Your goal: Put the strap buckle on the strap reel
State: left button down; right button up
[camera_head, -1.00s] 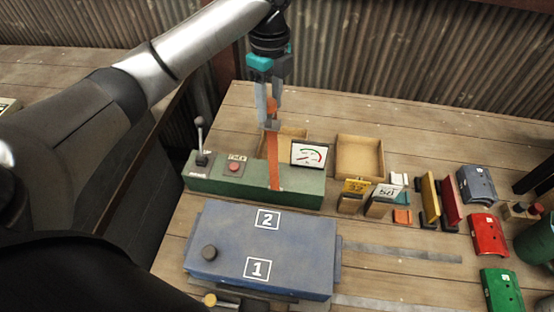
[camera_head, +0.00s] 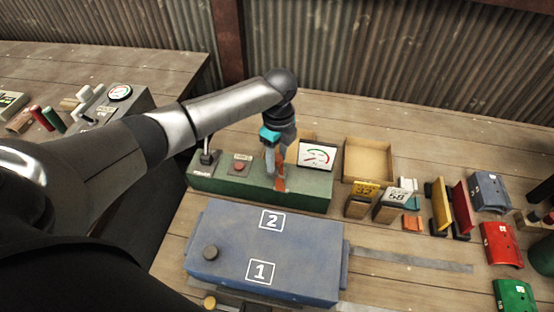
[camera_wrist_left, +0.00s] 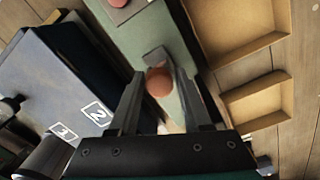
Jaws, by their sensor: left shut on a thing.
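My left gripper (camera_head: 278,178) is shut on the strap buckle, low over the green box (camera_head: 230,181). In the left wrist view, its two fingers (camera_wrist_left: 158,92) flank a rounded orange-brown piece (camera_wrist_left: 158,81), with a dark grey piece (camera_wrist_left: 156,56) just beyond it. The orange strap (camera_head: 280,185) shows as a short stretch between the fingertips and the box's top. The fingers hide most of the buckle. I cannot pick out the strap reel for sure; the strap meets the green box. Whether the buckle touches the box cannot be told. My right gripper is not in view.
The green box carries a lever (camera_head: 206,153), a red button (camera_head: 240,167) and a gauge (camera_head: 317,155). A blue case (camera_head: 230,235) lies in front. An open wooden tray (camera_head: 368,160), tags, coloured plates and curved covers stand to the right. Corrugated wall closes the back.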

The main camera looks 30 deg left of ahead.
aim_at(278, 155)
pick_arm(q)
jog(key=shift+f, duration=0.3)
jog(key=shift+f, duration=0.2)
jog(key=shift+c, duration=1.8)
grip_release()
notch_tip(278, 155, up, 12)
jog(key=p, duration=0.2)
jog(key=shift+w+r, duration=0.2)
